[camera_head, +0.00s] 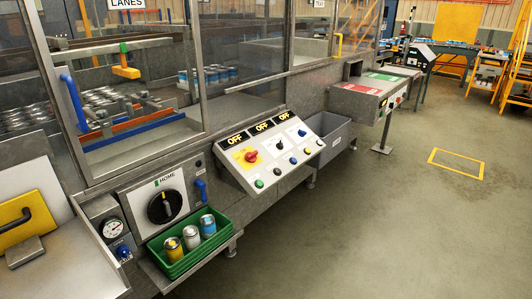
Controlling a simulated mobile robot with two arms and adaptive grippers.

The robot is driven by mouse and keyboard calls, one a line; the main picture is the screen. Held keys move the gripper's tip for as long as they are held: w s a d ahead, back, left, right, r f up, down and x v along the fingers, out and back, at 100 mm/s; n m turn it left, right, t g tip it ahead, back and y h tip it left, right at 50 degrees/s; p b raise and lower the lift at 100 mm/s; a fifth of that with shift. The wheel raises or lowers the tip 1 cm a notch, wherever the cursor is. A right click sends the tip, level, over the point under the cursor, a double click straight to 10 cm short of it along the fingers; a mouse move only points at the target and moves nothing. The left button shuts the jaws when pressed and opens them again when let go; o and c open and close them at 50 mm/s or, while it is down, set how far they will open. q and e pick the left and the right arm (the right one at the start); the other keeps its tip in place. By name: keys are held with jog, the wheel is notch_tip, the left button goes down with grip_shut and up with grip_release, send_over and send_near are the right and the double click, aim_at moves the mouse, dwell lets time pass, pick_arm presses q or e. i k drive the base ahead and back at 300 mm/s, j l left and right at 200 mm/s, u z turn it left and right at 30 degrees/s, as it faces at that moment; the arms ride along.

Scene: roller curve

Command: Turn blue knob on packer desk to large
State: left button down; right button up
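A sloped white control desk (268,160) stands at the middle, with several black signs reading OFF along its top. It carries a red knob on a yellow plate (250,156), small dark knobs (279,145) and a lower row of buttons. A small blue round control (293,160) sits in that row; I cannot tell whether it is a knob or a button. Another small blue knob (122,251) is below a gauge at lower left. No "large" marking is readable, and I cannot tell which desk is the packer desk. Neither gripper is in view.
A big black dial marked HOME (162,206) is at left, above a green crate (178,262) holding three cans. A grey bin (330,138) sits beside the desk. A red-and-green-topped unit (362,89) stands farther right. Open floor (370,220) fills the lower right.

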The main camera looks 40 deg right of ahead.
aim_at(301, 133)
jog(key=z, duration=1.4)
jog(key=i+u, duration=0.1)
jog(key=i, duration=0.15)
